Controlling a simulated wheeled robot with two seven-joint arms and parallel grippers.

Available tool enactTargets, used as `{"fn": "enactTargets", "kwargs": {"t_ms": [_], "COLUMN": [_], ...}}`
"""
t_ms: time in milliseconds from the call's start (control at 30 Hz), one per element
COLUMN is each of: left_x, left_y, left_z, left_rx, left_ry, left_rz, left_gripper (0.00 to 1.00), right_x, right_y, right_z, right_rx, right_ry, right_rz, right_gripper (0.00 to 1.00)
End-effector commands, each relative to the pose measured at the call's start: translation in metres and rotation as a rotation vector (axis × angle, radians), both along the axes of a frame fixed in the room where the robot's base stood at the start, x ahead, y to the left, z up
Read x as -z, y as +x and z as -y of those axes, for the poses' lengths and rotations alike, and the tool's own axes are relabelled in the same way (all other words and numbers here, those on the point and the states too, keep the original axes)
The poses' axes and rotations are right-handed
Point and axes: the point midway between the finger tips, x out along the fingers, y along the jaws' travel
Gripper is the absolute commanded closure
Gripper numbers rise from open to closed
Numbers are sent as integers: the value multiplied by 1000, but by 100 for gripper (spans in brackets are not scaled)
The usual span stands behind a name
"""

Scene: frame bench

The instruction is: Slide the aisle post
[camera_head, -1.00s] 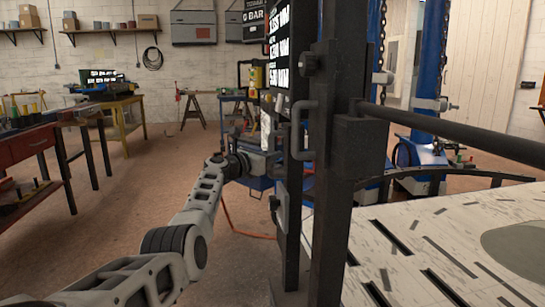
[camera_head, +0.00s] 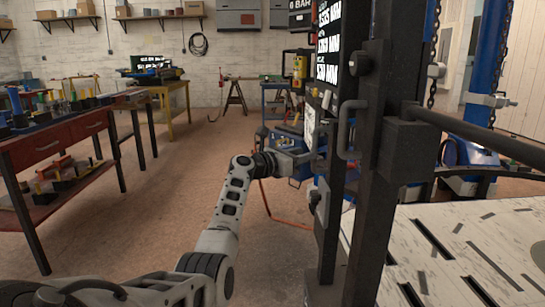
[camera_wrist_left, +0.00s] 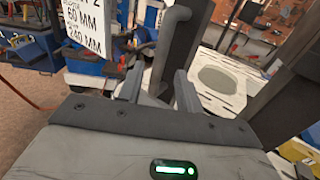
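The aisle post (camera_head: 378,190) is a dark upright frame right of centre in the head view. It carries a bent grey handle (camera_head: 347,130) and a black sign with white text (camera_head: 328,42). My left gripper (camera_head: 316,152) reaches in from the left, beside the post at about handle height; its fingertips are partly hidden there. In the left wrist view, its two fingers (camera_wrist_left: 158,90) stand apart, with the lower part of the handle (camera_wrist_left: 176,35) between and beyond them. I cannot tell whether they touch it. My right gripper is not in view.
A dark rail (camera_head: 470,130) runs right from the post above a pale slotted table (camera_head: 440,250). A red workbench (camera_head: 60,150) with tools stands at left. An orange hose (camera_head: 272,212) lies on the floor behind my gripper.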

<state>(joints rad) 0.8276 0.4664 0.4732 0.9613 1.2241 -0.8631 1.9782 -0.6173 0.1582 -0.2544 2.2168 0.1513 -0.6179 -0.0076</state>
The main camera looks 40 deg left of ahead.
Motion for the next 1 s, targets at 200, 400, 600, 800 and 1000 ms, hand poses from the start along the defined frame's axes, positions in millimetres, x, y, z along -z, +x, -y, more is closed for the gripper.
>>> {"fn": "enactTargets", "kwargs": {"t_ms": [200,400,600,800,1000], "left_x": [0,0,0,0,0], "left_y": [-50,-85,-101,-102,-102], "left_z": [-8,-13,-16,-16,-16], "left_rx": [-2,-1,-1,0,0], "left_ry": [3,0,-1,-1,-1], "left_rz": [-4,-2,0,0,0], "left_gripper": [65,65,65,65,65], "right_x": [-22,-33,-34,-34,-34], "right_y": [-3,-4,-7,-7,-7], "right_z": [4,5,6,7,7], "right_rx": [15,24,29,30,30], "right_ry": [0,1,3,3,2], "right_rz": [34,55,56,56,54], "right_gripper": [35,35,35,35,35]}}
